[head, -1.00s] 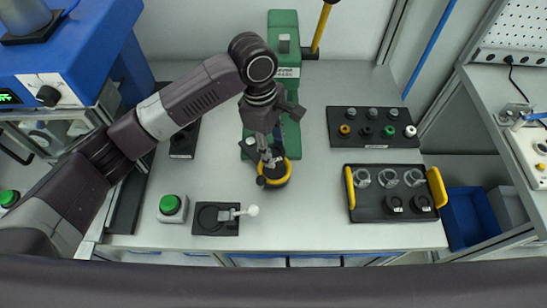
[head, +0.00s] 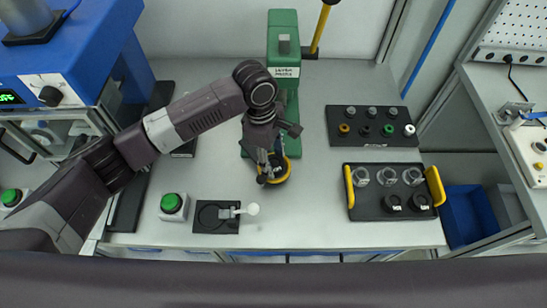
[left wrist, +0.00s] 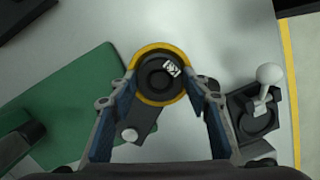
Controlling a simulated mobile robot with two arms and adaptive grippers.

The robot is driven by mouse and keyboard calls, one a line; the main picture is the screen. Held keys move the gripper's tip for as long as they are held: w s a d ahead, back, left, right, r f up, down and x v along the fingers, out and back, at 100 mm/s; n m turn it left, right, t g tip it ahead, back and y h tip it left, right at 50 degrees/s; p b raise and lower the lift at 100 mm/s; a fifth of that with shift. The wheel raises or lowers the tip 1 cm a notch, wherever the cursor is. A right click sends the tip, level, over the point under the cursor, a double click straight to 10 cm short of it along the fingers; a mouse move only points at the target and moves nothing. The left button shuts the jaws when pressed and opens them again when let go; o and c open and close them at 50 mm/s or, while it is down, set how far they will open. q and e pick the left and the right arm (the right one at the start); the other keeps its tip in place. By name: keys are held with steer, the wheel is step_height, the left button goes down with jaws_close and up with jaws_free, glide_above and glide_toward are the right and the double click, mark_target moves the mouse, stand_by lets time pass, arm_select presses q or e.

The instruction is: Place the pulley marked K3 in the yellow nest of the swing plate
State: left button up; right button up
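The black pulley (left wrist: 158,78) with a white tag, seemingly K3, sits within the yellow ring of the nest (left wrist: 150,50) in the left wrist view. The nest is at one end of the dark swing plate (left wrist: 143,122), which has a pale knob. In the head view the yellow nest (head: 284,176) is at the foot of the green press (head: 284,60), partly hidden by my gripper. My left gripper (left wrist: 161,78) is over the nest, its fingertips apart on either side of the pulley, with yellow showing beside them. It looks open. My right gripper is out of view.
A black tray with yellow handles (head: 350,187) holds clear cups and two black pulleys at the right. A rack (head: 372,142) of small coloured parts stands behind it. A green button (head: 171,203) and a white-knobbed lever fixture (head: 215,227) are at front left.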

arm_select(q)
steer(key=shift+r, duration=0.1)
step_height(320, 180, up, 12)
steer(key=a+b, duration=0.1)
steer(key=b, duration=0.1)
steer(key=shift+w+a, duration=0.3)
stand_by(0.5)
